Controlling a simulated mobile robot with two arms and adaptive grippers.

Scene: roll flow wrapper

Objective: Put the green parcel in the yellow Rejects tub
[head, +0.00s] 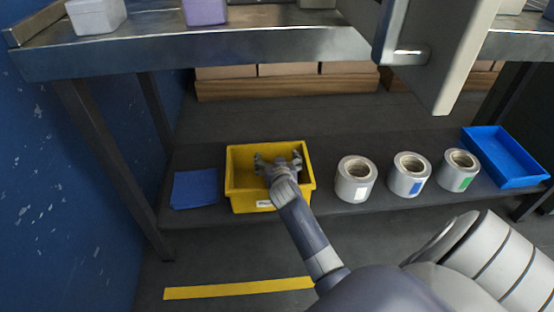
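The yellow tub (237,198) stands on the dark lower shelf, left of the middle, with a small white label on its front. My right gripper (278,160) is over the tub's opening, its fingers spread apart. I see nothing between the fingers. The gripper and wrist cover part of the tub's inside, so its contents are only partly visible. I see no green parcel in this view. My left gripper is not in view.
Right of the tub stand three rolls (356,180) and a blue tray (508,160). A blue cloth (195,189) lies left. Above, the metal bench (190,50) holds white (96,16) and purple parcels (205,11). A grey machine part (455,55) hangs at upper right.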

